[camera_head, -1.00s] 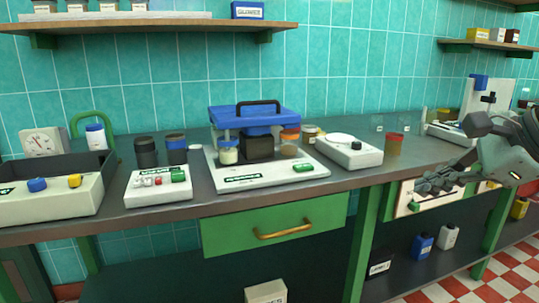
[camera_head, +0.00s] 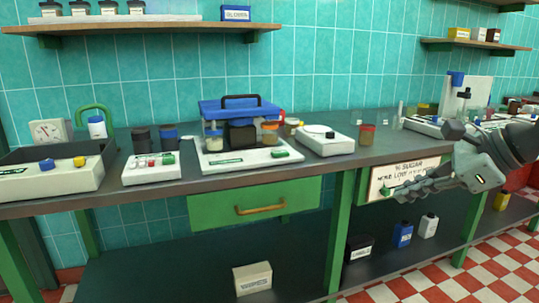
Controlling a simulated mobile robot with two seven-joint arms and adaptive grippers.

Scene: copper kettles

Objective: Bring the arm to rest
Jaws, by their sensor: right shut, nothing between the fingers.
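My right gripper (camera_head: 408,190) comes in from the right edge on its grey arm (camera_head: 490,160). It is shut and empty, its fingers pointing left. In the picture it lies in front of a white sign (camera_head: 400,172) with dark lettering on the counter's front, and hides part of that sign. I cannot tell the gap between them. My left gripper is not in view.
A green drawer (camera_head: 252,202) sits below. Bottles (camera_head: 403,234) stand on the lower shelf. Checkered floor (camera_head: 440,275) is open at the right.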

